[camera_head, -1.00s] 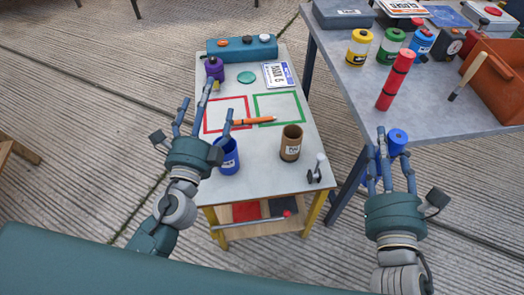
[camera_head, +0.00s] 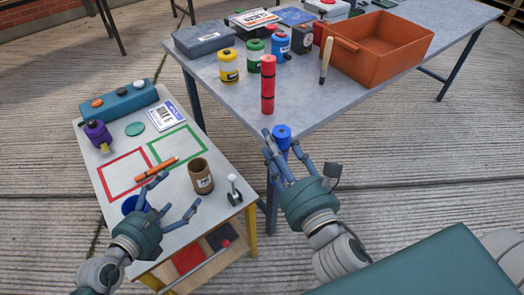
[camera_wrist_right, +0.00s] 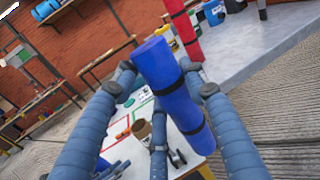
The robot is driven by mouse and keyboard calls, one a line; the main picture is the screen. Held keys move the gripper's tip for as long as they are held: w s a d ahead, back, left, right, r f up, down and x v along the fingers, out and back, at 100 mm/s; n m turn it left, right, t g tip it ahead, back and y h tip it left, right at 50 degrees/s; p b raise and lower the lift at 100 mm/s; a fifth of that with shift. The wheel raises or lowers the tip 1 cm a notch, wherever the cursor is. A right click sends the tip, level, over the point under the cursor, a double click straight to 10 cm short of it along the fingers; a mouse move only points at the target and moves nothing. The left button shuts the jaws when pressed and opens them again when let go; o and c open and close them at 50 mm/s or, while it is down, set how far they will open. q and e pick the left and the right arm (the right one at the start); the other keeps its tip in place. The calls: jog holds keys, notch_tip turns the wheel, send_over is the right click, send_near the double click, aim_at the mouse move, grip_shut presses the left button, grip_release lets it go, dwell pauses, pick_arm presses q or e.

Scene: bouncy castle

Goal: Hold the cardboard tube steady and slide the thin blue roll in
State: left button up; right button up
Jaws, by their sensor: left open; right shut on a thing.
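The brown cardboard tube (camera_head: 201,179) stands upright near the front right of the small table, its open top facing up. It also shows in the right wrist view (camera_wrist_right: 141,130). My left gripper (camera_head: 180,193) is open and empty, its fingers just left of the tube; I cannot tell whether they touch it. My right gripper (camera_head: 283,158) is shut on the thin blue roll (camera_head: 282,131), off the small table's right side and in front of the larger table. In the right wrist view the blue roll (camera_wrist_right: 168,75) with dark bands is between the fingers.
A blue cup (camera_head: 130,203) is partly hidden behind my left gripper. An orange marker (camera_head: 164,167) lies across red and green outlines. A metal lever (camera_head: 233,188) stands right of the tube. A red roll (camera_head: 268,85) stands on the larger table (camera_head: 318,100).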

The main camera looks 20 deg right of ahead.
aim_at(192, 178)
jog(key=w+a+r+n+g+y, duration=0.2)
jog(key=w+a+n+g+y, duration=0.35)
jog(key=a, duration=0.45)
jog(key=w+a+r+n+g+y, duration=0.25)
jog(key=w+a+n+y, duration=0.3)
jog(key=a+y, duration=0.4)
pick_arm(q)
jog(key=x, duration=1.2)
pick_arm(e)
jog(key=w+n+g, duration=0.1)
jog(key=g, duration=0.1)
jog(key=w+n+g+y, duration=0.1)
jog(key=g, duration=0.1)
jog(key=w+d+n+g+y, duration=0.1)
jog(key=n+g, duration=0.1)
jog(key=shift+w+d, duration=0.1)
jog(key=shift+w, duration=0.2)
pick_arm(q)
jog(key=c, duration=1.7)
